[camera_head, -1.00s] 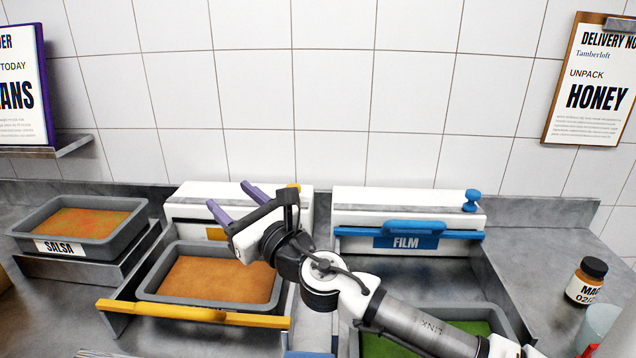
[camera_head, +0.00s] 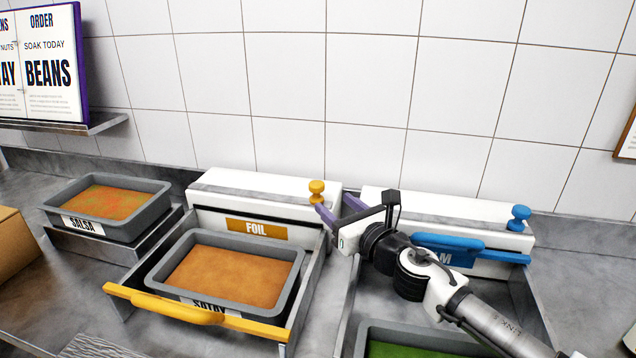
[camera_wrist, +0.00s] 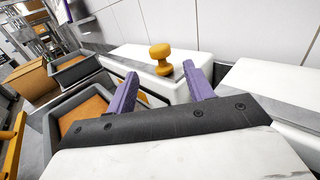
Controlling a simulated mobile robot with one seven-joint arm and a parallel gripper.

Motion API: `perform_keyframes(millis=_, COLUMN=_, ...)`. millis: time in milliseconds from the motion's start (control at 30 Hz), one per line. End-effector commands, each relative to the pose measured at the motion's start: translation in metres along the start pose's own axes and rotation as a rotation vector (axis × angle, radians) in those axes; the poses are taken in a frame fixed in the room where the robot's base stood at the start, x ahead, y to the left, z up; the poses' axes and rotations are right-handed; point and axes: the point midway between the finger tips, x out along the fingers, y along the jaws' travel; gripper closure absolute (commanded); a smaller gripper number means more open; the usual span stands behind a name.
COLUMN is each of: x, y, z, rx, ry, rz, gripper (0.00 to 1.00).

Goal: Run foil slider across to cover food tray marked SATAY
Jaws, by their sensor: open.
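The white foil dispenser (camera_head: 262,190) carries a yellow FOIL label and a yellow knob (camera_head: 317,190) near its top right end. The tray marked SATAY (camera_head: 290,280) sits between rails in front of it, its orange-brown food visible with no foil seen over it. A yellow bar with a handle (camera_head: 195,312) crosses the tray's front and partly hides the label. My gripper (camera_head: 336,209) is open, its purple fingers close to the knob's right side in the head view. In the wrist view the knob (camera_wrist: 160,58) shows beyond and between the open fingers (camera_wrist: 160,72); contact is not visible.
The film dispenser (camera_head: 380,196) stands to the right, with a blue knob (camera_head: 519,216), a blue bar (camera_head: 450,250) and a green-filled tray (camera_head: 400,330) in front. The SALSA tray (camera_head: 150,215) stands on the left. A tiled wall (camera_head: 380,80) rises behind.

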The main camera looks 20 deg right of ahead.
Motion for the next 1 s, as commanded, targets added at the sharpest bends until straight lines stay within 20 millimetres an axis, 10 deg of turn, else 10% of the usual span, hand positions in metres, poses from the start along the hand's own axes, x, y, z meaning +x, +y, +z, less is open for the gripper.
perform_keyframes(millis=400, x=0.074, y=0.001, z=0.003, rx=0.002, ry=-0.001, rz=0.001, gripper=0.48)
perform_keyframes(millis=867, x=0.088, y=0.0, z=0.0, rx=0.0, ry=0.0, rz=-0.002, gripper=0.48)
perform_keyframes(millis=1000, x=0.088, y=0.0, z=0.0, rx=0.0, ry=0.0, rz=-0.001, gripper=0.63)
